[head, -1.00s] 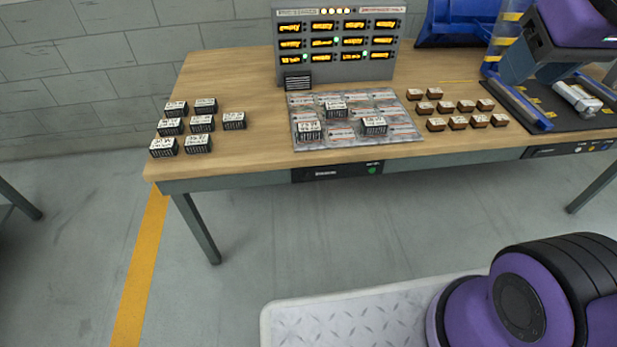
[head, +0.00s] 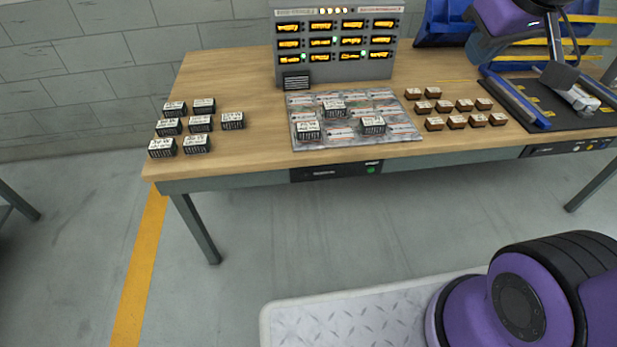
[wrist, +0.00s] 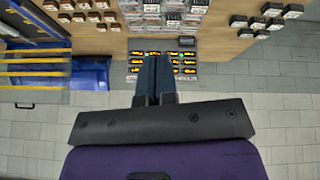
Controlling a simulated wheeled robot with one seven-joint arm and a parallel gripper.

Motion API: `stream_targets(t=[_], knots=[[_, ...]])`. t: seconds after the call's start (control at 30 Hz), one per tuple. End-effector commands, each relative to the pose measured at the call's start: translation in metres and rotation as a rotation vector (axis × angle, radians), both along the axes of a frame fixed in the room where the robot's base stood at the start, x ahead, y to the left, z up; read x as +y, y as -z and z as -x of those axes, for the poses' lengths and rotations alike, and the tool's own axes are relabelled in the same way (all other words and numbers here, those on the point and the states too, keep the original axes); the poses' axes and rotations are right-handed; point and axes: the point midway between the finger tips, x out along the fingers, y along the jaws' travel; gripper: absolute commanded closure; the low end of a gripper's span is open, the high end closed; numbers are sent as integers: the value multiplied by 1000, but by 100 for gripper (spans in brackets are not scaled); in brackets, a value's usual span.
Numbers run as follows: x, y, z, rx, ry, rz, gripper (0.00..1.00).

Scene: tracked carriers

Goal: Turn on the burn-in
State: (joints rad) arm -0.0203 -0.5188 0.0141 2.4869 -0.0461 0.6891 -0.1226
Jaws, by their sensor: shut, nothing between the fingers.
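A grey panel (head: 281,60) with rows of amber displays, several lit green lamps and a row of amber lamps on top stands at the back of the table. It also shows upside down in the wrist view (wrist: 131,73), beyond my fingertips. A dark unit with a green button (head: 371,169) is set in the table's front edge. A second dark unit (head: 540,151) with small buttons is further right. Their lettering is too small to read. My gripper (wrist: 153,62) is shut and empty, its two fingers together. In the head view my gripper is over the right of the table, partly hidden.
Several black labelled blocks (head: 197,145) stand at the table's left, and others on a grey printed mat (head: 300,101). Small brown blocks (head: 464,104) stand right of it. A black mat (head: 545,97) with a blue rail and a white device (head: 582,98) lies further right, near blue bins (head: 440,28).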

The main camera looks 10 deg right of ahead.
Motion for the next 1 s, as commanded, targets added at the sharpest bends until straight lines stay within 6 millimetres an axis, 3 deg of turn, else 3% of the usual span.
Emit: stream_targets(t=[0.47,1.0], knots=[[17,59,-107,-24,-245,123,100],[51,164,-198,-66,-540,218,100]])
